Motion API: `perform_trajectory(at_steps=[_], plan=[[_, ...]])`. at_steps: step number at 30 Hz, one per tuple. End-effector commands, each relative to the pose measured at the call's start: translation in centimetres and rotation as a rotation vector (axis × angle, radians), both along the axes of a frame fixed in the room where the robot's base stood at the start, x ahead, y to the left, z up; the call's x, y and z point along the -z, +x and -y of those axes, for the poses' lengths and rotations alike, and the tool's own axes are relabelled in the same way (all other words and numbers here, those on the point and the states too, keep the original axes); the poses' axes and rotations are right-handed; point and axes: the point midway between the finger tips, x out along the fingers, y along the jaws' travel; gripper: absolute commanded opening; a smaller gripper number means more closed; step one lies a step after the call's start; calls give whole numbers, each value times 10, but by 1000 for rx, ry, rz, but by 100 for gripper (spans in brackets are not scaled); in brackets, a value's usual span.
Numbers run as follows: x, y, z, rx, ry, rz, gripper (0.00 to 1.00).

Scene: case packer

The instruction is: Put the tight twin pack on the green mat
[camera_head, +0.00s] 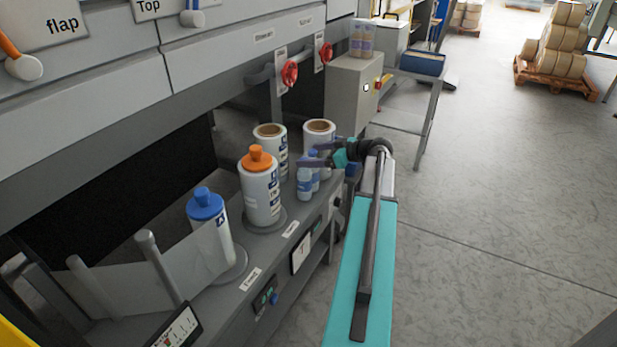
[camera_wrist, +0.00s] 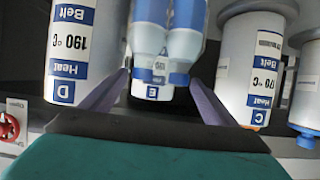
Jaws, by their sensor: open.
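A twin pack of two small white and blue bottles (camera_head: 306,181) stands side by side on the grey machine ledge, beside the large white rolls. In the wrist view the pair (camera_wrist: 168,42) is between my fingers, with the fingers apart on either side. My gripper (camera_head: 308,161) is open at the upper part of the pair; it also shows in the wrist view (camera_wrist: 160,80). Whether a finger touches a bottle I cannot tell. No green mat is visible.
Large white cylinders stand close by, one with an orange knob (camera_head: 259,190) and one with a blue knob (camera_head: 210,225). Red handwheels (camera_head: 289,73) are above. A blue tray (camera_head: 423,62) is on a stand behind. Open floor (camera_head: 510,190) lies to the right.

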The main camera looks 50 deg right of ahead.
Motion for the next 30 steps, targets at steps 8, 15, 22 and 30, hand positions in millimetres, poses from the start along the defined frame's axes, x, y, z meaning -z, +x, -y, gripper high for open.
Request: perform_trajectory(at_steps=[8, 15, 22, 30], plan=[[0, 0, 0, 0, 0, 0, 46], [-2, 0, 0, 1, 0, 3, 10], [-2, 0, 0, 1, 0, 2, 10], [-10, 0, 0, 0, 0, 3, 10]])
